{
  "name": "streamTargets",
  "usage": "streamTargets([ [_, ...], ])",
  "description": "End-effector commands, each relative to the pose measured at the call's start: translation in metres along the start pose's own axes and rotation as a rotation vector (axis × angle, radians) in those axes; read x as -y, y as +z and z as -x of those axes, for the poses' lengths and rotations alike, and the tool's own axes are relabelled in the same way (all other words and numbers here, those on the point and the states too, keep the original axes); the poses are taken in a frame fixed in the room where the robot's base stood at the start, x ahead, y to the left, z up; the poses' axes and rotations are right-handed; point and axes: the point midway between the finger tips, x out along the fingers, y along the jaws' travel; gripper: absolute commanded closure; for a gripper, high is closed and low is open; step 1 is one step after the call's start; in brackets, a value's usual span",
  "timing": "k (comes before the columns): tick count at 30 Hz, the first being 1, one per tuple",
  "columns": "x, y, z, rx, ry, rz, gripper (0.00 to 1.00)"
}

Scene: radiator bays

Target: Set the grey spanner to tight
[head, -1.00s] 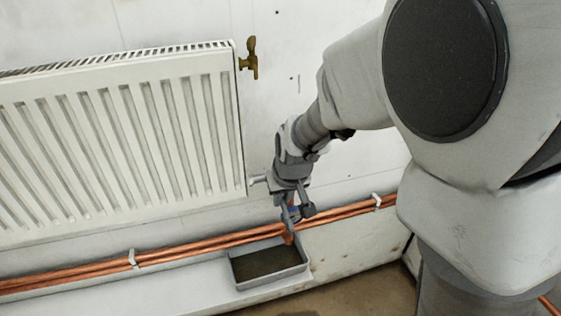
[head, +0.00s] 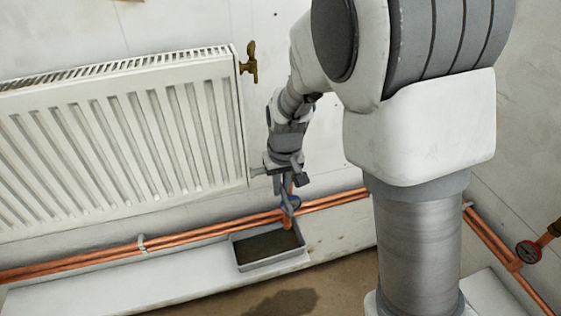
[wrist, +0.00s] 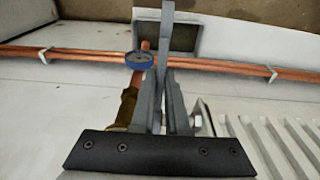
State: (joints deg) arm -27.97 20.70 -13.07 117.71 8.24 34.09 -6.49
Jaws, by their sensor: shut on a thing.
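My gripper (head: 286,184) is low beside the lower right corner of the radiator, above the copper pipes. In the wrist view my gripper (wrist: 164,78) is shut on the grey spanner (wrist: 168,28), whose bar rises between the fingers toward the top of the picture. A brass fitting (wrist: 125,108) stands just left of the fingers.
The white radiator (head: 120,140) fills the left, with a brass valve (head: 249,62) at its upper right. A grey tray (head: 270,263) lies below my gripper on a white ledge. Copper pipes (head: 190,236) run along the wall. A red gauge (head: 528,252) is at far right.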

Motion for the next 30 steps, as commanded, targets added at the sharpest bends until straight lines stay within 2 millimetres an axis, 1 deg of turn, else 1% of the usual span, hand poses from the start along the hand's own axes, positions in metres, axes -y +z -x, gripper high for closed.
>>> streamTargets([
  [1, -0.0006, -0.0017, 0.0098, 0.034, 0.001, -0.001, 1.0],
  [9, -0.001, -0.0035, 0.0164, 0.18, 0.001, -0.001, 1.0],
  [15, -0.0001, -0.0047, 0.0181, 0.246, 0.001, 0.0, 1.0],
  [30, -0.0003, -0.0051, 0.0171, 0.278, 0.001, 0.0, 1.0],
])
